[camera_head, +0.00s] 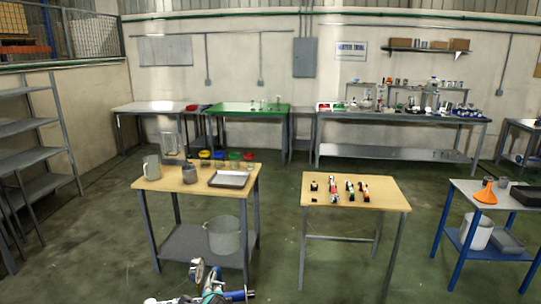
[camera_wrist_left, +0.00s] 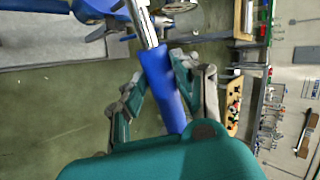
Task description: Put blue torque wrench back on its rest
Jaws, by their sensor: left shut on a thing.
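The blue torque wrench has a blue handle (camera_wrist_left: 160,85) and a bright metal shaft. In the wrist view the handle runs between the fingers of my left gripper (camera_wrist_left: 165,100), which is shut on it. In the head view this gripper (camera_head: 213,289) is low at the bottom edge, in front of the left wooden table, with the blue handle (camera_head: 236,295) pointing right. The right wooden table (camera_head: 385,190) carries two small black blocks (camera_head: 314,187) at its left, possibly the rest, with a bare gap beside them. My right gripper is not in view.
Several red, green and dark tools (camera_head: 349,191) lie right of the black blocks. The left table holds a jug (camera_head: 152,168) and a grey tray (camera_head: 230,179). A blue-framed table (camera_head: 465,190) stands at right. Open floor (camera_head: 278,225) separates the wooden tables.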

